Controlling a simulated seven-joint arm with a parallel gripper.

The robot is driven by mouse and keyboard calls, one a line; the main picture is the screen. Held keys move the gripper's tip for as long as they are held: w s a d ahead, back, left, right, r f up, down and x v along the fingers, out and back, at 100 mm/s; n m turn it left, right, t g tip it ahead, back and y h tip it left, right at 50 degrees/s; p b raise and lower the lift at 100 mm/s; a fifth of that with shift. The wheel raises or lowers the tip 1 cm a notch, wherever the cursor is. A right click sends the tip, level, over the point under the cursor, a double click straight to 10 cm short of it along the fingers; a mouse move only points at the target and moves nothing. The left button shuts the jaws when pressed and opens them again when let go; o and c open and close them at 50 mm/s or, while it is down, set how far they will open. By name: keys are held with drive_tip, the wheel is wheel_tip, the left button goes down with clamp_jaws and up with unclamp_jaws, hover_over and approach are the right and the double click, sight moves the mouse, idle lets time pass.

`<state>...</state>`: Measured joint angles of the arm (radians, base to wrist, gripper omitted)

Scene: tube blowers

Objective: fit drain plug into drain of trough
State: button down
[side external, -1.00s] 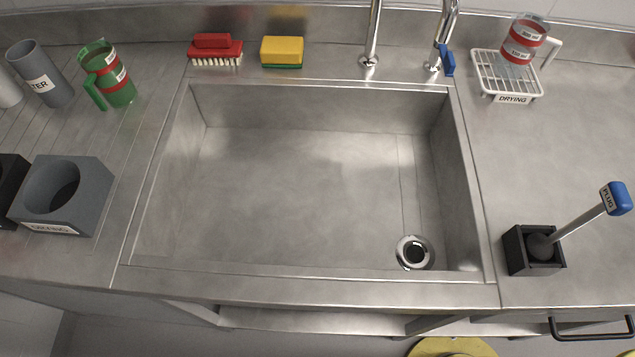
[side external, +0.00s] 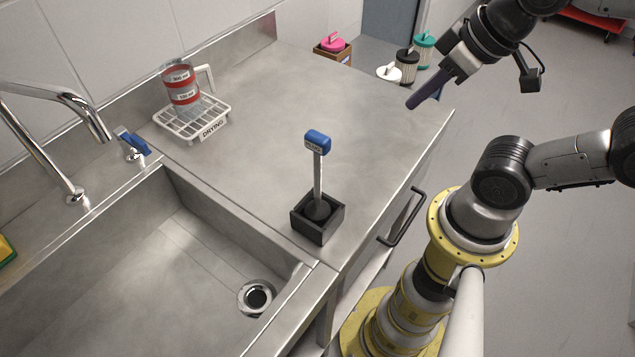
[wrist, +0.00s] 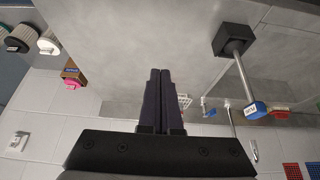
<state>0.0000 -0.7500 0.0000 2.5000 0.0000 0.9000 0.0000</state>
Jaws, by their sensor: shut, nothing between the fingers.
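The drain plug (side external: 318,172) has a blue handle labelled PLUG, a thin metal stem and a dark round base. It stands upright in a small black square holder (side external: 330,228) on the steel counter, right of the trough. In the wrist view the plug (wrist: 243,80) is at the upper right. The trough (side external: 200,257) is empty and its drain (side external: 257,297) is an open dark hole with a metal ring near the front right corner. My gripper (side external: 411,105) is shut and empty, above the counter's right end, apart from the plug. The wrist view shows its fingers (wrist: 158,72) together.
A white drying rack (side external: 193,122) holds a red-banded measuring jug (side external: 181,84) at the back. A tap (side external: 95,120) and a blue valve handle (side external: 134,142) stand behind the trough. Several lidded canisters (side external: 406,66) stand beyond the counter. The counter between plug and rack is clear.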

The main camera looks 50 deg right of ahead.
drive_tip(key=shift+c, duration=1.6)
unclamp_jaws()
